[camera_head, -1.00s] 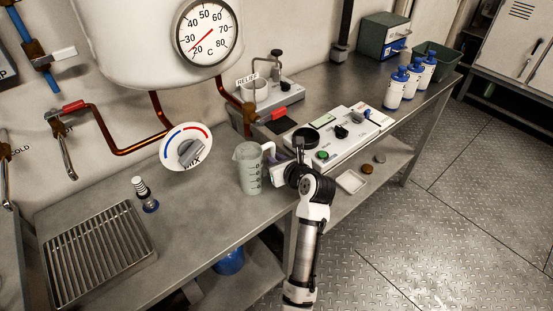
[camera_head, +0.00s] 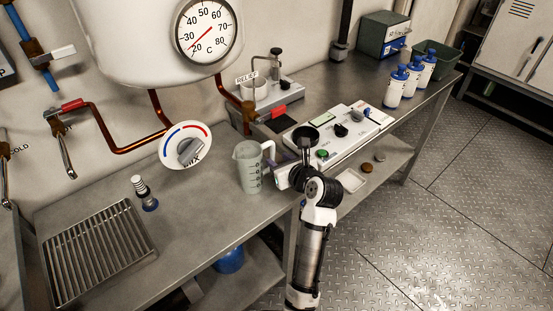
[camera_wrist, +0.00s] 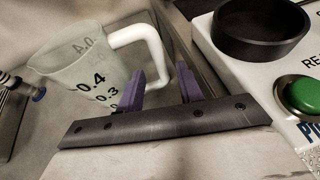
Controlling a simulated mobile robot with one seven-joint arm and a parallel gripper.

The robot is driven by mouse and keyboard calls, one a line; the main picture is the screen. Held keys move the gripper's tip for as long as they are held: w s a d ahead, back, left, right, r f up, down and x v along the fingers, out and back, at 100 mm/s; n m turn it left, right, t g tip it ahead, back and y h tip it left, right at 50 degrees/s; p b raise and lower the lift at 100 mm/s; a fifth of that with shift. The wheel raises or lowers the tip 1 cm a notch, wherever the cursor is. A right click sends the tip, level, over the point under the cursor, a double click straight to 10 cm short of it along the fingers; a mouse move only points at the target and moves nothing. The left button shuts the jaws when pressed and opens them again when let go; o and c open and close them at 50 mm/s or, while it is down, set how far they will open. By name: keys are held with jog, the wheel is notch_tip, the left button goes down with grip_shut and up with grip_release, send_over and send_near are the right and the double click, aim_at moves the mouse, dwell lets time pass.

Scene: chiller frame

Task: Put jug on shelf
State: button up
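The jug (camera_head: 249,168) is a translucent grey-green measuring jug with a white handle. It stands upright on the metal bench, below and right of the MIX dial. My gripper (camera_head: 285,157) is just right of the handle. In the wrist view the jug (camera_wrist: 82,65) is at the left, and the handle loop reaches toward my gripper (camera_wrist: 160,82). Its purple fingers are apart, with the handle's lower end showing between them in the picture. I cannot tell whether they touch it. A lower shelf (camera_head: 262,278) runs under the bench; its far part holds small items.
A white control box (camera_head: 345,135) with a black ring and green button stands close right of my gripper. White bottles (camera_head: 395,88) with blue caps stand farther back. A slatted drain rack (camera_head: 98,250) lies at left. A blue container (camera_head: 229,261) is on the lower shelf.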

jog(key=v, duration=0.9)
jog(key=shift+s, duration=0.2)
